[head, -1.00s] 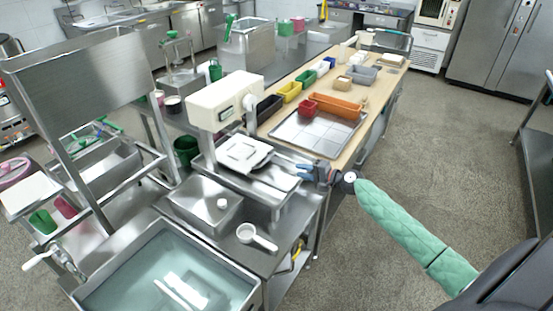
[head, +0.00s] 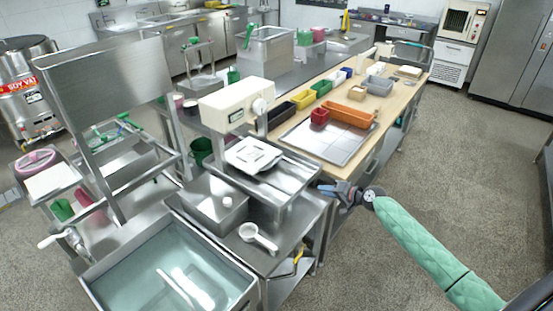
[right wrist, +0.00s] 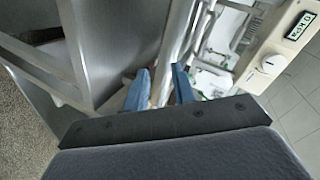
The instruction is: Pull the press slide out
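The press (head: 236,104) has a cream head with a dial and a small display; the display also shows in the right wrist view (right wrist: 299,27). Below the head, a white square plate (head: 254,153) lies over the metal press slide (head: 290,180), which looks like a shallow steel tray. My right gripper (head: 331,188) is just off the slide's right end. In the right wrist view its blue fingertips (right wrist: 161,82) stand apart, with metal bars or edges seen between and beyond them. I cannot tell whether they touch the slide. My left gripper is out of view.
A wooden table (head: 400,88) with a flat tray (head: 318,140) and coloured bins stands behind. The floor at right is open.

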